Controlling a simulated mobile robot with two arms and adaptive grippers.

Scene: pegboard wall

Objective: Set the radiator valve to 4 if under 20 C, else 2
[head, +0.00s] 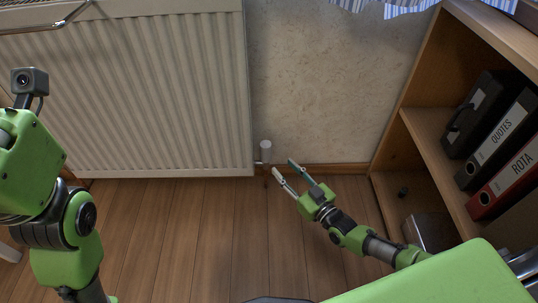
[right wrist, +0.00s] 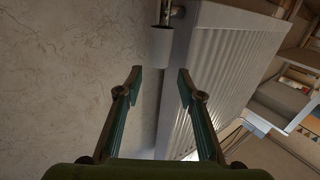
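The white radiator (head: 150,90) hangs on the wall at the left of the head view and fills the right of the right wrist view (right wrist: 225,75). The radiator valve (head: 265,147) is a small pale cylinder at its lower right corner. It also shows in the right wrist view (right wrist: 161,46), just beyond my fingertips. No numbers on it can be read. My right gripper (head: 284,168) is open and empty, its fingers pointing at the valve with a gap left. The fingers also show in the right wrist view (right wrist: 160,76). My left gripper is out of view. No temperature reading is visible.
A wooden shelf (head: 422,120) with several binders (head: 503,137) stands at the right, near my right arm. A metal rail (head: 45,27) crosses the radiator's top left. The wooden floor (head: 200,230) below the radiator is clear.

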